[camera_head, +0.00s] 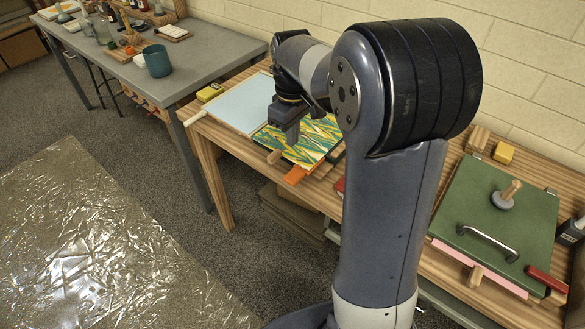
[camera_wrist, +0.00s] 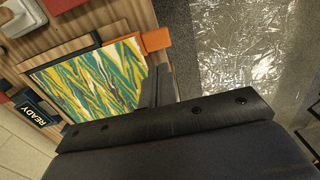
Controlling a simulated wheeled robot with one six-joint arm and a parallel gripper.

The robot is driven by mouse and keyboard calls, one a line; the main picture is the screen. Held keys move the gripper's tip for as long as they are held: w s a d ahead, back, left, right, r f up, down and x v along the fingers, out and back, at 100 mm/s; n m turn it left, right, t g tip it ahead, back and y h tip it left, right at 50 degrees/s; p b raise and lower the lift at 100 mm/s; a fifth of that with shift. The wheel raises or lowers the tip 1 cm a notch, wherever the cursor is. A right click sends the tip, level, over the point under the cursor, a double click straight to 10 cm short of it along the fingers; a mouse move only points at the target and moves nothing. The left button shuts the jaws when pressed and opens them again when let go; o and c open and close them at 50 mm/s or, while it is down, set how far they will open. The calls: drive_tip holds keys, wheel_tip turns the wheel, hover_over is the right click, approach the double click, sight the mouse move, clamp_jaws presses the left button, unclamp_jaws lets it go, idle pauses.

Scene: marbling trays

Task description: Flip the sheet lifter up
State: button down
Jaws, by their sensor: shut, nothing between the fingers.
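A flat light blue panel (camera_head: 238,103) with a pale wooden handle (camera_head: 195,118) at its front left lies on the striped wooden table. I cannot tell for sure that it is the sheet lifter. Beside it on the right lies a marbled yellow, green and white sheet (camera_head: 318,139), also in the wrist view (camera_wrist: 88,82). An orange tab (camera_head: 295,175) sticks out at its front edge. My gripper (camera_head: 292,138) is shut and empty, over the left part of the marbled sheet. In the wrist view its dark fingers (camera_wrist: 157,86) cover that side, and the light blue panel is out of sight.
A green board (camera_head: 470,215) with a metal handle and a knob lies at the table's right. A dark READY sign (camera_wrist: 36,108) stands by the marbled sheet. A grey table (camera_head: 200,62) with a teal cup (camera_head: 157,61) stands left. Shiny sheeting (camera_head: 90,240) covers open floor.

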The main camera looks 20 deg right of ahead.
sight(292, 178)
wheel_tip(292, 178, down, 12)
drive_tip(key=shift+f+p, duration=0.2)
drive_tip(key=shift+p, duration=0.4)
drive_tip(key=shift+s+a+f+t+h+b, duration=0.15)
drive_tip(key=shift+f+h+b, duration=0.1)
drive_tip(key=shift+b, duration=0.3)
drive_tip(key=shift+a+f+t+h+b, duration=0.15)
drive_tip(key=shift+f+b, duration=0.1)
drive_tip(key=shift+b, duration=0.25)
drive_tip(key=shift+s+a+f+t+h+b, duration=0.15)
drive_tip(key=shift+f+t+h+b, duration=0.35)
drive_tip(key=shift+b, duration=0.55)
drive_tip(key=shift+r, duration=0.45)
drive_tip(key=shift+r+p, duration=0.1)
drive_tip(key=shift+p, duration=0.25)
drive_tip(key=shift+r+p, duration=0.55)
drive_tip(key=shift+r, duration=0.15)
